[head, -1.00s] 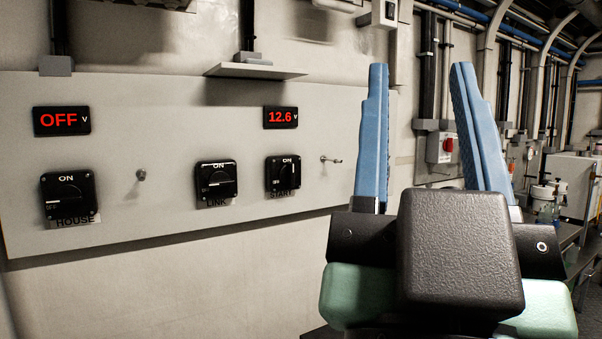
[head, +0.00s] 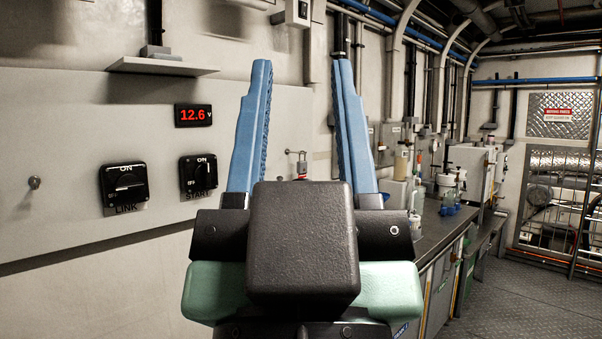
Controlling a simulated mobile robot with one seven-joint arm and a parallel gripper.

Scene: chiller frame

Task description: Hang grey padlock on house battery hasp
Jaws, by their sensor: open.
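My gripper (head: 305,75) is open, its two blue fingers pointing up and apart with nothing between them. A small padlock-shaped item (head: 302,166) with some red on it hangs from a peg on the wall panel, seen in the gap between the fingers and well beyond them. It is too small to tell its body colour for sure. The LINK switch (head: 124,188) and the START switch (head: 198,177) are on the panel at left. A bare metal stud (head: 34,183) sticks out left of LINK. The HOUSE switch is outside the view, and I see no house battery hasp.
A 12.6 V display (head: 193,115) sits above START, under a small shelf (head: 162,66). A long bench (head: 440,240) with bottles runs along the wall at right. Open floor (head: 510,290) lies right of it, with a mesh gate (head: 560,150) at the far end.

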